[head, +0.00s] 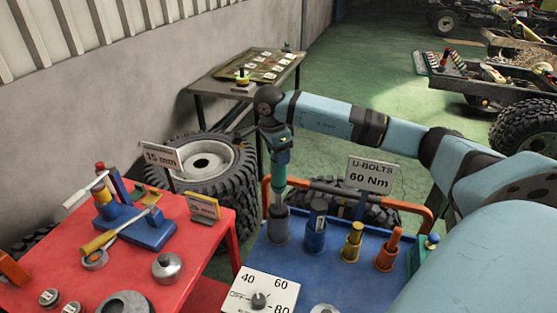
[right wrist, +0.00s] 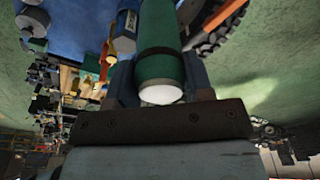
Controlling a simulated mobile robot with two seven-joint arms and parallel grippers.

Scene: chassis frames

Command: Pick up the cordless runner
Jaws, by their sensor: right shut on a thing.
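The cordless runner is a green, upright cylindrical tool (head: 279,172). Its lower end stands in a grey round holder (head: 278,226) on the blue cart top. My right gripper (head: 275,132) comes down from above and is shut on its upper part. In the right wrist view the green body (right wrist: 160,68) with a dark band and a pale end lies between the two fingers (right wrist: 160,82). I cannot tell whether its lower end is lifted at all. My left gripper is not in view.
The blue cart (head: 330,270) also holds a blue tool (head: 317,225), a yellow one (head: 352,240), an orange one (head: 386,248), a U-BOLTS sign (head: 370,175) and a dial plate (head: 260,295). A red table (head: 190,290) stands left. Tyres (head: 205,165) lie behind.

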